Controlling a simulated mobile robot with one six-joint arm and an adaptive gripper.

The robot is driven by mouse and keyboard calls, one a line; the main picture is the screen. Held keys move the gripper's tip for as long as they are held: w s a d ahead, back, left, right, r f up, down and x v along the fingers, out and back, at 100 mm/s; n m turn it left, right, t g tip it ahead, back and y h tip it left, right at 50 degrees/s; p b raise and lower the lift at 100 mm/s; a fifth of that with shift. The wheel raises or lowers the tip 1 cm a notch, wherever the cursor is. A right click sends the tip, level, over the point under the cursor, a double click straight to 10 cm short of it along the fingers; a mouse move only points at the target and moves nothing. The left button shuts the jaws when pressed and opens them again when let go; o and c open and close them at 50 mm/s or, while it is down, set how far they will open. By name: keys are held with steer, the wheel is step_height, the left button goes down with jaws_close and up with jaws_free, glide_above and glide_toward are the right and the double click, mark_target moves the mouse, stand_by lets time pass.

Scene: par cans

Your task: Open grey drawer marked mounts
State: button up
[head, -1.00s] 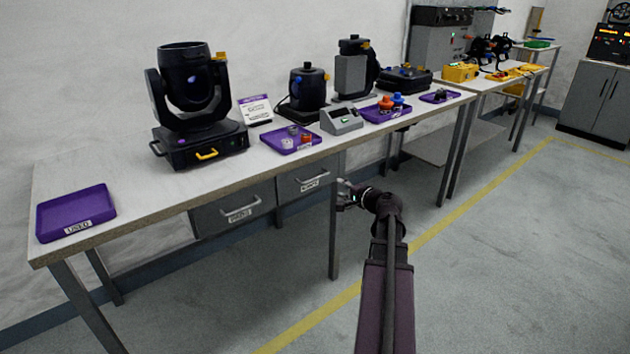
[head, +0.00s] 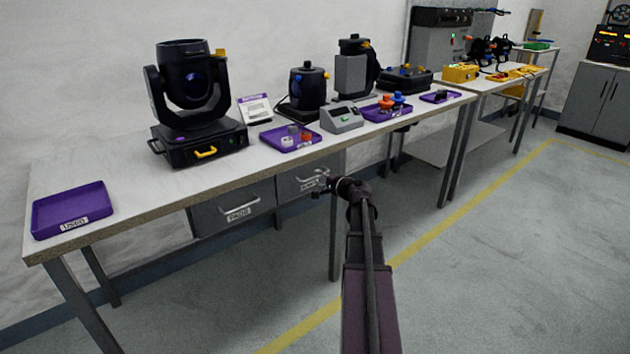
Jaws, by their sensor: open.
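Two grey drawers hang under the long workbench in the head view, both shut. The left drawer (head: 222,211) has a pale bar handle and a white label that is too small to read for sure. The right drawer (head: 289,186) also has a bar handle; its label is mostly hidden by my gripper. My gripper (head: 318,186) is open and empty. It is in front of the right drawer, close to the right end of its handle; I cannot tell whether it touches.
The bench top (head: 120,170) overhangs the drawers. A bench leg (head: 335,240) stands just below my gripper. A purple tray (head: 75,209), a moving-head light (head: 190,100) and a grey box (head: 341,119) stand on top. The floor (head: 480,270) at right is clear.

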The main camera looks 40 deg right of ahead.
steer(key=shift+x, duration=1.4)
jaws_close()
